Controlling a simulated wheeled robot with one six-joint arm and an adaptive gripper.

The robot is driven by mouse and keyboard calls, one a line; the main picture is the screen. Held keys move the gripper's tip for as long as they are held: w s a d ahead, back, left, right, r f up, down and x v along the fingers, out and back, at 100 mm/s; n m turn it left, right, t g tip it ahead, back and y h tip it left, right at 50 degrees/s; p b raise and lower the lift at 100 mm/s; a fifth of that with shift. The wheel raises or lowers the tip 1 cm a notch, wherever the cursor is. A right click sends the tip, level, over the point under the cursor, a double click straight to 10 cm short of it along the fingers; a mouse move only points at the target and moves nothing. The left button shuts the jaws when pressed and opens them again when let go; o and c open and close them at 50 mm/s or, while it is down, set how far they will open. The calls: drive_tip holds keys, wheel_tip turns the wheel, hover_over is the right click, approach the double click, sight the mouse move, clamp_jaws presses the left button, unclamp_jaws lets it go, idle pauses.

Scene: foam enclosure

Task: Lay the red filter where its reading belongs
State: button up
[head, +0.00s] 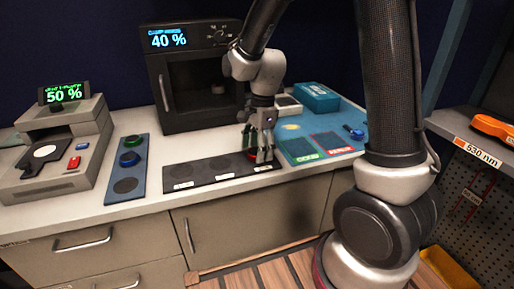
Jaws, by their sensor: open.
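The red filter (249,153) lies at the right end of the black strip (225,171), partly hidden behind my gripper. My gripper (261,157) points down over that end with its fingers apart, close around or just beside the filter; I cannot tell whether they touch it. The strip has round places and small white labels too small to read. The black chamber (190,90) shows 40 % in blue.
A blue-grey rack (127,195) holds a green filter (133,141) and a blue filter (129,159). Right of the strip, a blue mat (325,127) has green-edged and red-edged panels. A teal box (316,97) stands behind. My arm blocks the mat's right side.

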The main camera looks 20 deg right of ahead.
wheel_tip(320, 180, up, 12)
drive_tip(key=d, duration=0.2)
drive_tip(key=s+d+r+n+t, duration=0.2)
drive_tip(key=s+d+r+n, duration=0.1)
drive_tip(key=s+d+n, duration=0.3)
drive_tip(key=s+d+r+n+t+h, duration=0.1)
drive_tip(key=s+d+r+n+t, duration=0.1)
drive_tip(key=s+d+n, duration=0.4)
drive_tip(key=s+r+n, duration=0.1)
drive_tip(key=s+n, duration=0.2)
drive_tip(key=s, duration=0.4)
drive_tip(key=shift+d+n+t, duration=0.3)
drive_tip(key=shift+d+n, duration=0.05)
drive_tip(key=shift+n, duration=0.05)
